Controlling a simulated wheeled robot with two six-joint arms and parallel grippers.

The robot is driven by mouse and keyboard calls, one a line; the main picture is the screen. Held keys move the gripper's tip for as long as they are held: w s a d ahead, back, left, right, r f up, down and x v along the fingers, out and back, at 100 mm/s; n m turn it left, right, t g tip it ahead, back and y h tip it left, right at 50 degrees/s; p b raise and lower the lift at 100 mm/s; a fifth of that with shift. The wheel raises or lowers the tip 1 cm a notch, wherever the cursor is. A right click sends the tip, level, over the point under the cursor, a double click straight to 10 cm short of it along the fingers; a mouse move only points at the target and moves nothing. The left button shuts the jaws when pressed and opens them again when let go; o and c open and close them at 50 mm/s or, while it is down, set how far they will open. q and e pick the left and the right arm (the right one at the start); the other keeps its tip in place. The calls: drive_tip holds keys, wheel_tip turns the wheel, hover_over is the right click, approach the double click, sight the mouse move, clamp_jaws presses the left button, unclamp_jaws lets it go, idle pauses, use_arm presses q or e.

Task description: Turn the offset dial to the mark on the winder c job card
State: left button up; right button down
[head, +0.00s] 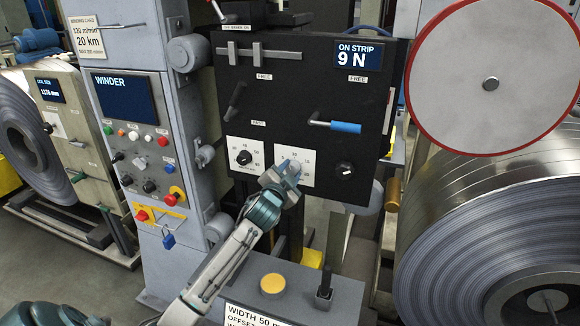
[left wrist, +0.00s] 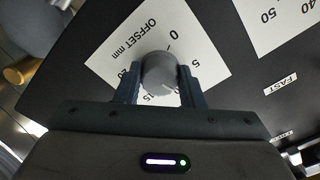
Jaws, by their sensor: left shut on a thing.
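The offset dial's grey round knob (left wrist: 158,72) sits on a white plate (left wrist: 128,42) lettered OFFSET mm, with 0, 5, 15 and 20 legible in the left wrist view. My left gripper (left wrist: 157,88) is shut on the knob, one finger on each side. In the head view my left gripper (head: 287,172) covers the knob and part of its plate (head: 306,160). The knob's pointer cannot be made out. A white card (head: 250,317) at the bottom edge of the head view reads WIDTH 50 and OFFSET; the rest is cut off. My right gripper is not in view.
A second dial (head: 243,157) is close left of the offset dial; a black knob (head: 344,169) is close right. Above are a blue-handled lever (head: 345,127) and an ON STRIP 9 N display (head: 358,57). A large steel coil (head: 490,215) stands at right.

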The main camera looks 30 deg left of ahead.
use_arm(q)
drive_tip(key=shift+r+m+p, duration=0.1)
drive_tip(key=shift+m+p, duration=0.75)
drive_tip(key=shift+m, duration=0.55)
drive_tip(key=o, duration=1)
drive_tip(key=b+v, duration=0.3)
drive_tip(key=v, duration=0.7)
drive_tip(key=shift+s+b, duration=0.35)
drive_tip(key=shift+s, duration=0.05)
